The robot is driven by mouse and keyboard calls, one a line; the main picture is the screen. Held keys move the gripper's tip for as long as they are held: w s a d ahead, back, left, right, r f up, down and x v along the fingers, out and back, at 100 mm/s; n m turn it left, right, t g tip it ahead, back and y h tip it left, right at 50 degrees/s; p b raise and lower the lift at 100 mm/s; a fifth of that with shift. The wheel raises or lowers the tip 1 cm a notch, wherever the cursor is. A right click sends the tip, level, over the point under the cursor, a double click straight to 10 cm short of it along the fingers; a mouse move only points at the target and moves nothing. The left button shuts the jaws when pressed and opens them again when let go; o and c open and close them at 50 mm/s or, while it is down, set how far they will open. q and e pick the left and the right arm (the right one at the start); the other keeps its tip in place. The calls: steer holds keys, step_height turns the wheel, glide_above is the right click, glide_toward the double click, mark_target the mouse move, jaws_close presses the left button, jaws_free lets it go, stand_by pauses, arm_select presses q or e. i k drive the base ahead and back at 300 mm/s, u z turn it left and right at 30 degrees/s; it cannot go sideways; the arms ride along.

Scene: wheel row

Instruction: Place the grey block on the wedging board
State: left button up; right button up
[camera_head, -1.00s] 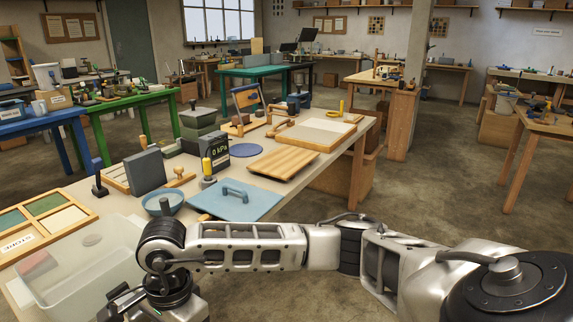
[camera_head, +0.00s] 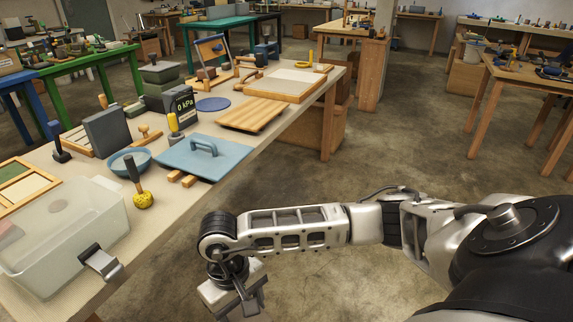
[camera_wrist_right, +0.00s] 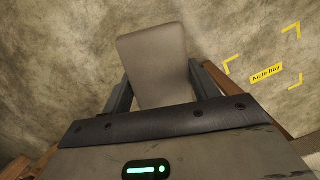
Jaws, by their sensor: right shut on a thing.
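My right gripper (camera_head: 232,292) is low in the head view, beyond the table's front edge and above the floor. It is shut on a plain light grey block (camera_head: 218,291). In the right wrist view the grey block (camera_wrist_right: 157,62) stands out between the two dark fingers, with the floor behind it. A wood-framed board with a pale inset (camera_head: 290,80), which looks like the wedging board, lies at the far right of the table; no block lies on its pale inset. My left gripper is not in view.
The table (camera_head: 168,221) holds a clear tub (camera_head: 62,235), a blue board with a handle (camera_head: 203,157), a slatted wooden board (camera_head: 252,116), a blue bowl (camera_head: 128,163) and a dark upright slab (camera_head: 107,130). Yellow floor marks read "Aisle bay" (camera_wrist_right: 266,73). Open floor lies right of the table.

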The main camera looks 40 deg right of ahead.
mark_target(254, 111)
steer(key=z, duration=2.2)
steer(key=i, duration=3.1)
steer(key=u, duration=3)
